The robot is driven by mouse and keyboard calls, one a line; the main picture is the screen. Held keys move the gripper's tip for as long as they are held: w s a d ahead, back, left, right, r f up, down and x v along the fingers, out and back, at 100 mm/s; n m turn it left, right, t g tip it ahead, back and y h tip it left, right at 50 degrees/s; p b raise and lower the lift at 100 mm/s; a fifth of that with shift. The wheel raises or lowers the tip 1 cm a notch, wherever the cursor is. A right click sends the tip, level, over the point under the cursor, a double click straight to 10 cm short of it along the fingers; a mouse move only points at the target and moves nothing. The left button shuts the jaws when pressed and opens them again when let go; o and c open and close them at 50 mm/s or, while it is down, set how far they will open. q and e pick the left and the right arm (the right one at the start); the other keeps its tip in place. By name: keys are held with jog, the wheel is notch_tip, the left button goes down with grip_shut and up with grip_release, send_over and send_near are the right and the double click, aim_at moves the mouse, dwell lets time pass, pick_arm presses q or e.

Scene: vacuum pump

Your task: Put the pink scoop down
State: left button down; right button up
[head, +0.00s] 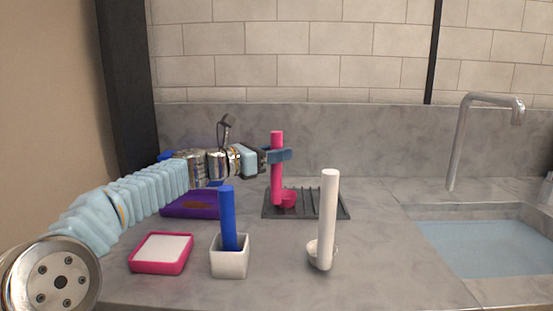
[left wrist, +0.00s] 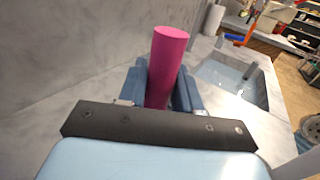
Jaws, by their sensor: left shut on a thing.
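The pink scoop (head: 277,170) stands upright with its cup low, at the left part of the dark ribbed rack (head: 328,204). Whether its cup touches the rack, I cannot tell. My left gripper (head: 279,155) is shut on the upper part of its handle. In the left wrist view the pink handle (left wrist: 166,65) rises between the two blue-grey fingers (left wrist: 162,88). The scoop's cup is hidden in that view. My right gripper is not in view.
A white scoop (head: 328,215) stands at the front. A white holder (head: 229,260) contains a blue-handled tool (head: 228,215). A pink tray with white contents (head: 161,267) and a purple tray (head: 172,208) are at left. A sink (head: 490,250) is at right.

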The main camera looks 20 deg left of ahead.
pick_arm(q)
jog(key=c, duration=0.8)
grip_release()
jog(key=b+v, duration=0.1)
jog(key=v, duration=1.1)
jog(key=shift+b, duration=0.3)
